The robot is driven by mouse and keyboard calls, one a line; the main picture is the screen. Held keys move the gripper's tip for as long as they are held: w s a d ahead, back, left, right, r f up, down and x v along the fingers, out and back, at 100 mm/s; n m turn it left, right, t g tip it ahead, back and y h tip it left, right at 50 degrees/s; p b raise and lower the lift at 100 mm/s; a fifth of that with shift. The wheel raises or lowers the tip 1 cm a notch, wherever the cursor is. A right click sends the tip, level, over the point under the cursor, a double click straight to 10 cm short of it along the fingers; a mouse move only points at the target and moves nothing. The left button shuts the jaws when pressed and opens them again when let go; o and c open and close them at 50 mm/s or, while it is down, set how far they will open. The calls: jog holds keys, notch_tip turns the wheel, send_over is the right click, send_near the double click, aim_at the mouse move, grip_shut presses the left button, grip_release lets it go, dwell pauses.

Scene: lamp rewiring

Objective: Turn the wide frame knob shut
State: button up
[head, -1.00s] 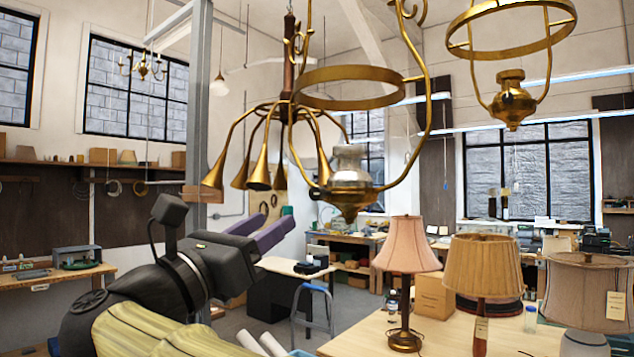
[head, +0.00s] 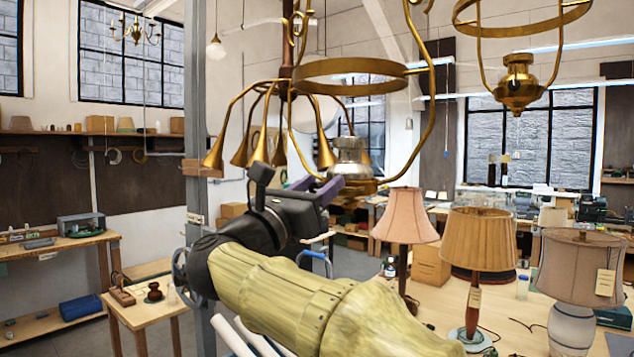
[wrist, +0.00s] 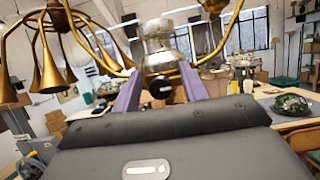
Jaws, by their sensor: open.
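The wide brass lamp frame (head: 432,110) hangs at the centre of the head view, with a ring on top and a silver and brass burner (head: 350,160) at its bottom. A dark round knob (wrist: 160,88) shows on the front of the burner in the wrist view. My gripper (head: 325,187), with purple fingers, is just below and left of the burner in the head view. In the wrist view my gripper (wrist: 160,84) is open, its fingers to either side of the knob in the picture. I cannot tell whether they touch it. The knob is not discernible in the head view.
A brass chandelier (head: 238,150) with several horn-shaped arms hangs close to the left. Another brass frame (head: 518,85) hangs at the right. A pink-shaded lamp (head: 404,215) and other table lamps stand on the workbench at the lower right. A grey post (head: 197,240) rises at the left.

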grip_shut()
